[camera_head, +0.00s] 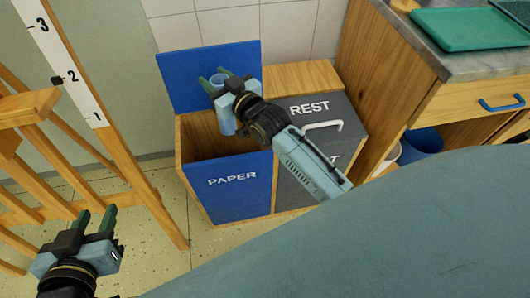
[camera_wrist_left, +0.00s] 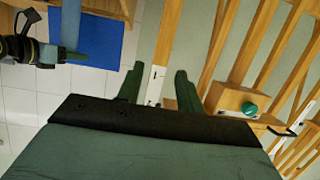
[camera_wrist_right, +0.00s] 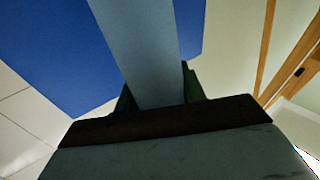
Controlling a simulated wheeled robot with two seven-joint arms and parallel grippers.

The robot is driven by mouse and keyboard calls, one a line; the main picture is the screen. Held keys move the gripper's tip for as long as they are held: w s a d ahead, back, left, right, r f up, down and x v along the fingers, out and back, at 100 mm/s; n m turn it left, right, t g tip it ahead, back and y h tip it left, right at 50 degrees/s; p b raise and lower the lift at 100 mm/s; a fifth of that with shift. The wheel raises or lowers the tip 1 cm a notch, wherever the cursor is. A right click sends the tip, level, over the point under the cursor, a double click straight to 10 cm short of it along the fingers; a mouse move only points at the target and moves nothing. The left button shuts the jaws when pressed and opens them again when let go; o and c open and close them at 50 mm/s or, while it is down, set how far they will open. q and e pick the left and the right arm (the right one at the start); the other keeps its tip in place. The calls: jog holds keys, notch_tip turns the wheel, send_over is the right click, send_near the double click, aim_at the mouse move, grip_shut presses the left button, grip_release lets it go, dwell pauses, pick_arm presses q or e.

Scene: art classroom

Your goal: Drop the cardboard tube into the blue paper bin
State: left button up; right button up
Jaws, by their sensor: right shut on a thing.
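The cardboard tube is light blue-grey and sits between the fingers of my right gripper (camera_head: 212,78). One end of the tube (camera_head: 220,80) shows between the fingertips, and its length (camera_wrist_right: 138,50) fills the middle of the right wrist view. The blue paper bin (camera_head: 232,190) has a blue front marked PAPER and an open top. Its blue lid (camera_head: 185,82) stands raised at the back. My right gripper is shut on the tube above the bin's opening, close in front of the lid. My left gripper (camera_head: 95,218) is open and empty at the lower left.
A grey REST bin (camera_head: 320,115) adjoins the paper bin on the right. A wooden easel (camera_head: 125,165) with a number scale stands at the left. A wooden cabinet (camera_head: 465,110) bears a green tray (camera_head: 475,28). A blue bucket (camera_head: 422,143) sits below it.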

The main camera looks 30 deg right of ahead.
jog(key=shift+f+b, duration=0.6)
jog(key=shift+b, duration=0.05)
pick_arm(q)
notch_tip(320, 180, up, 6)
jog(key=w+d+t+h, duration=0.1)
jog(key=w+d+t, duration=0.1)
jog(key=t, duration=0.2)
jog(key=shift+r+h, duration=0.2)
jog(key=shift+h, duration=0.1)
pick_arm(e)
jog(key=o, duration=1.2)
jog(key=shift+o, duration=0.2)
jog(key=shift+f, duration=0.1)
pick_arm(q)
jog(key=s+a+f+g+y+p, duration=0.2)
jog(key=s+a+f+g, duration=0.1)
jog(key=s+f+g, duration=0.3)
jog(key=s+a+f+g+y+p, duration=0.2)
jog(key=s+a+f+g, duration=0.2)
jog(key=s+f+g, duration=0.2)
jog(key=shift+s+f+n+p, duration=0.35)
jog(key=shift+s+f, duration=0.1)
jog(key=shift+f, duration=0.5)
pick_arm(e)
jog(key=v, duration=1.3)
jog(key=shift+s, duration=0.2)
